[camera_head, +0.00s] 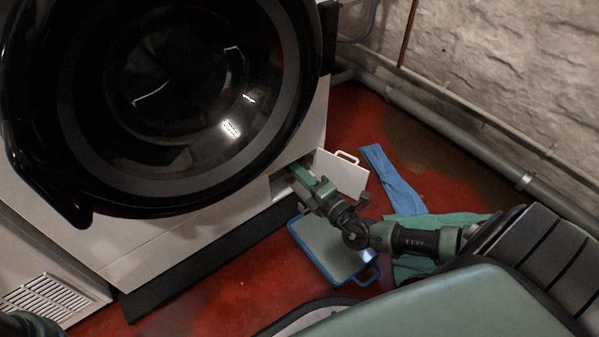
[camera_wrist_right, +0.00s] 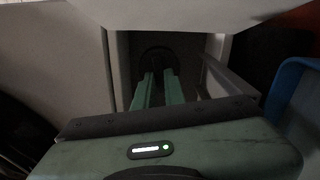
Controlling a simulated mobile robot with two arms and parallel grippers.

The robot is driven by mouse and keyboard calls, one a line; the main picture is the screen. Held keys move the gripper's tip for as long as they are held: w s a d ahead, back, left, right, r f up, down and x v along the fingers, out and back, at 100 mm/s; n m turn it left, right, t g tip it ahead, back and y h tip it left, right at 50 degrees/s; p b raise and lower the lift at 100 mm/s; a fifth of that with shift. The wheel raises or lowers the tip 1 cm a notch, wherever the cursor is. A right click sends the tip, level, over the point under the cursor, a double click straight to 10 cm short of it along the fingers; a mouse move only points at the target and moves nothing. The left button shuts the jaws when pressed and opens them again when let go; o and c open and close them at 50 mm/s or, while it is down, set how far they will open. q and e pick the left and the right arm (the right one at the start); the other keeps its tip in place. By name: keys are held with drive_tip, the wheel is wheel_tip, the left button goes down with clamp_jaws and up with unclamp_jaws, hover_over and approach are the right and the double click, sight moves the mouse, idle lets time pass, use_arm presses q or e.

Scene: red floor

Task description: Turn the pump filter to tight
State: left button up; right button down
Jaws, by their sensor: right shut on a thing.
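The pump filter (camera_wrist_right: 157,58) is a dark round part deep inside a small recess low on the front of the white washing machine (camera_head: 180,240). My right gripper (camera_wrist_right: 156,82) reaches into this recess, its two green fingers close together and shut on the filter's middle. In the head view my right gripper (camera_head: 297,174) enters the recess opening, and its fingertips and the filter are hidden there. The white hatch door (camera_head: 340,174) stands open to the right of the recess. The filter's exact turn angle is too dark to read. My left gripper is out of view.
A shallow tray with a blue rim (camera_head: 333,250) lies on the red floor under my right arm. A blue cloth (camera_head: 391,180) and a green cloth (camera_head: 440,221) lie to its right. Pipes run along the stone wall (camera_head: 500,75).

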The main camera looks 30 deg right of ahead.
drive_tip(key=shift+m, duration=1.1)
drive_tip(key=c, duration=1.5)
unclamp_jaws()
drive_tip(key=s+p, duration=0.1)
drive_tip(key=s, duration=0.1)
drive_tip(key=s+p, duration=0.1)
drive_tip(key=s, duration=0.1)
drive_tip(key=s+p, duration=0.1)
drive_tip(key=s, duration=0.1)
drive_tip(key=shift+s+d+r, duration=0.15)
drive_tip(key=shift+s+d, duration=0.15)
drive_tip(key=shift+s, duration=0.65)
